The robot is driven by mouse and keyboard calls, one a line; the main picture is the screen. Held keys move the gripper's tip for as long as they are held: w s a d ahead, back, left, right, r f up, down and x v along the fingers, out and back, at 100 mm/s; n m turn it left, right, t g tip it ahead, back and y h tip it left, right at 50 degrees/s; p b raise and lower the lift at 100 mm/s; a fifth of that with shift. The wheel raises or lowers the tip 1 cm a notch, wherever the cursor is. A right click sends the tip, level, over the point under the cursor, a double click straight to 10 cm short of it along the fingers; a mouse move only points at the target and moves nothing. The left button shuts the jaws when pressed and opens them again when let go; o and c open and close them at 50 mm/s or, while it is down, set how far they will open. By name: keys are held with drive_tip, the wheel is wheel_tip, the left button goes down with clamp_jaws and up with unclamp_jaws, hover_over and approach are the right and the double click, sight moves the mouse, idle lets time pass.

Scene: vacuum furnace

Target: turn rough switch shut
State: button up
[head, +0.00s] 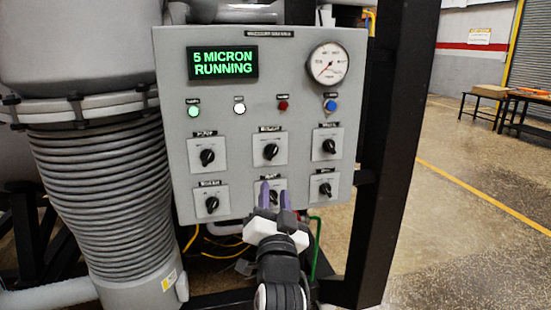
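A grey control panel (225,122) carries two rows of black rotary switches on light square plates. My gripper (274,196) is at the bottom middle switch (273,198), with its two purple fingers apart, one on each side of the black knob. I cannot tell whether the fingers touch the knob, and they partly hide it, its plate and its label. The switch labels are too small to read, so I cannot tell by name which one is the rough switch. The display (223,63) reads "5 MICRON RUNNING".
The other switches include the bottom left (212,204), bottom right (325,190) and top middle (270,151). A round gauge (328,63) and small lamps sit above them. A ribbed grey bellows (95,200) stands left, a black post (385,150) right. Open floor lies beyond.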

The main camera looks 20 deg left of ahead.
sight(272, 156)
drive_tip(key=p+x, duration=0.1)
drive_tip(key=x, duration=0.4)
drive_tip(key=p+x, duration=0.2)
drive_tip(key=x, duration=0.3)
drive_tip(key=shift+s+r, duration=0.1)
drive_tip(key=shift+r, duration=0.1)
drive_tip(key=shift+w+a+r, duration=0.1)
drive_tip(key=shift+w+a, duration=0.15)
drive_tip(key=shift+w, duration=0.35)
drive_tip(key=shift+c, duration=0.4)
clamp_jaws()
